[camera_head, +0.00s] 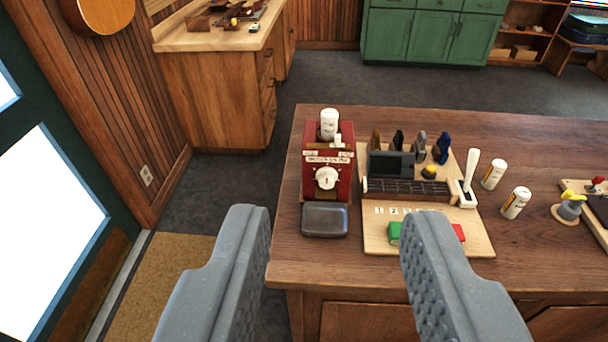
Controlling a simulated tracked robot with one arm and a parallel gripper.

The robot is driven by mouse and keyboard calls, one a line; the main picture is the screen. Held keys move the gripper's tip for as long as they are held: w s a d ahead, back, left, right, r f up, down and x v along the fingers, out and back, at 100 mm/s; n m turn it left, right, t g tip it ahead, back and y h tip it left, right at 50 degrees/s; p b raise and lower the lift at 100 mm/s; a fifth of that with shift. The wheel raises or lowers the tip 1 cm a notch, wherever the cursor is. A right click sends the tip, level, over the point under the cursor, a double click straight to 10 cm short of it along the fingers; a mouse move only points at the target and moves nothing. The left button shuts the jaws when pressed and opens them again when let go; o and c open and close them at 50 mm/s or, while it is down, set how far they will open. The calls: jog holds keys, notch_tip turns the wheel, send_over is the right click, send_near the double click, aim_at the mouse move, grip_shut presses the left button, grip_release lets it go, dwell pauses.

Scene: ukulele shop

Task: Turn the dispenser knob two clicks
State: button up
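The dispenser (318,194) is a red box standing at the left end of the wooden table. Its white round knob (326,178) is on the front face, below pale labels. A white bottle stands on its top (329,124). A dark grey tray (324,220) sits at its foot. My gripper (332,230) is open in the foreground, its two grey fingers wide apart with nothing between them. The fingers are nearer to the camera than the dispenser, and the knob shows in the gap, apart from both.
Right of the dispenser, a wooden board (376,243) holds a dark screen, picks, and green and red blocks. White bottles (494,175) and a yellow-topped item (570,207) stand farther right. The table's front edge (300,284) lies behind the fingers.

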aim_at(326, 184)
jog(key=shift+d, duration=0.3)
jog(key=o, duration=0.3)
jog(key=shift+o, duration=0.2)
jog(key=w+a+f+n, duration=0.1)
jog(key=w+a+f, duration=0.1)
jog(key=w+f, duration=1.3)
jog(key=w+f+n+t, duration=0.1)
jog(key=w+f, duration=0.3)
jog(key=f, duration=0.3)
jog(key=w+d+f+n+t+h, duration=0.1)
jog(key=w+f, duration=0.2)
jog(key=f, duration=0.5)
jog(key=w+f+n+t, duration=0.1)
jog(key=w+f+n, duration=0.1)
jog(key=w+f, duration=0.35)
jog(key=w, duration=0.3)
jog(key=w+f, duration=0.1)
jog(key=w, duration=0.2)
jog(key=w+d, duration=0.1)
jog(key=w, duration=0.2)
jog(key=shift+w+d+f+b, duration=0.1)
jog(key=shift+w+f+b, duration=0.1)
jog(key=shift+f+b, duration=0.2)
jog(key=shift+w+r, duration=0.15)
jog(key=shift+w, duration=0.5)
